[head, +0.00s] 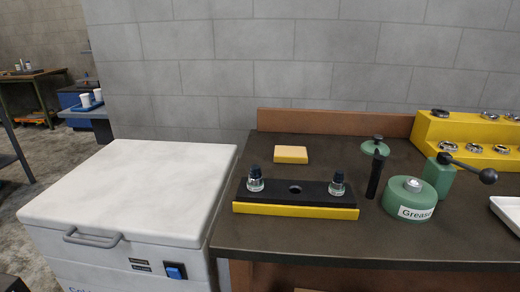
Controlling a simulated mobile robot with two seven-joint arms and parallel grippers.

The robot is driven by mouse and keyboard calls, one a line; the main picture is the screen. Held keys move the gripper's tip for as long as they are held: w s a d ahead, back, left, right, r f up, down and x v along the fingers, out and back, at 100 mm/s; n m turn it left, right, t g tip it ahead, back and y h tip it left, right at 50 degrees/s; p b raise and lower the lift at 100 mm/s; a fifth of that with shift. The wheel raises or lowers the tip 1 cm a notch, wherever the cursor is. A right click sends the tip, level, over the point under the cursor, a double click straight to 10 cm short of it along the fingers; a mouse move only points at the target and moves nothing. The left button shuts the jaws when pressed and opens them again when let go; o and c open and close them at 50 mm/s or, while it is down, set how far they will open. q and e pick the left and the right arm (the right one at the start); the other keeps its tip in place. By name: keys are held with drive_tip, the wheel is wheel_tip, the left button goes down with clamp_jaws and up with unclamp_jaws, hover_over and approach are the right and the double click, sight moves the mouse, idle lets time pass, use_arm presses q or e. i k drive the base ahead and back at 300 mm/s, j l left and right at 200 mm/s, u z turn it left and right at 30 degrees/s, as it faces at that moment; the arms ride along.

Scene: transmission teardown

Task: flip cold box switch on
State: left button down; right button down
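The cold box (130,190) is a white chest at the left with a shut flat lid and a grey bar handle (93,239) on its front edge. Its switch (175,271) is a blue rocker in a dark frame on the front face, low in the head view. Whether the switch is on or off I cannot tell. Small dark labels (140,264) sit to the left of the switch. Blue lettering below is cut off by the picture's bottom edge. Neither of my grippers shows in the head view.
A dark workbench (380,243) stands right of the cold box. It carries a black and yellow holder (295,210) with two small bottles, a yellow block (291,154), a green grease can (409,197) and a yellow stepped rack (460,130) with metal rings. A grey wall stands behind.

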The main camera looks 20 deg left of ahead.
sight(173, 274)
drive_tip(key=u, duration=1.7)
